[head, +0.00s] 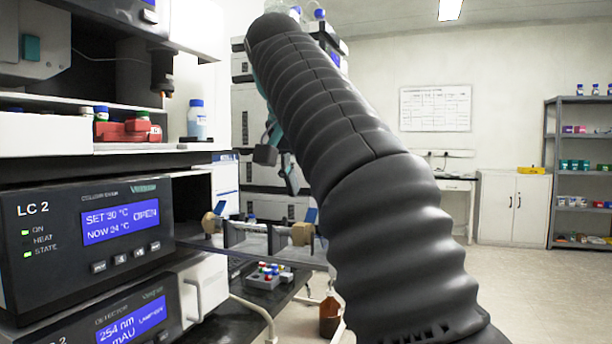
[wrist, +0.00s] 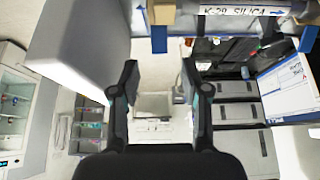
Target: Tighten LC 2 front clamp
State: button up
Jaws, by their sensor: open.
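The LC 2 unit (head: 95,240) stands at the left in the head view, its display reading SET 30 °C, NOW 24 °C. Beside it, a column (head: 255,234) lies between two tan clamp pieces, one at the left (head: 212,223) and one at the right (head: 302,234). I cannot tell which is the front clamp, nor how tight either is. In the wrist view the column label (wrist: 235,11) reads "K-28 SILICA", and a tan clamp block (wrist: 160,13) sits at the top edge. My gripper (wrist: 160,78) is open and empty, apart from the clamp. In the head view my gripper (head: 279,168) hangs above the column.
A detector unit (head: 120,320) sits below LC 2. A rack of small vials (head: 266,276) and a brown bottle (head: 329,316) are below the column. A tall instrument stack (head: 245,120) stands behind my arm. Open floor (head: 530,285) lies to the right.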

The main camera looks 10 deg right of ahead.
jog(key=shift+v, duration=0.9)
jog(key=shift+f, duration=0.1)
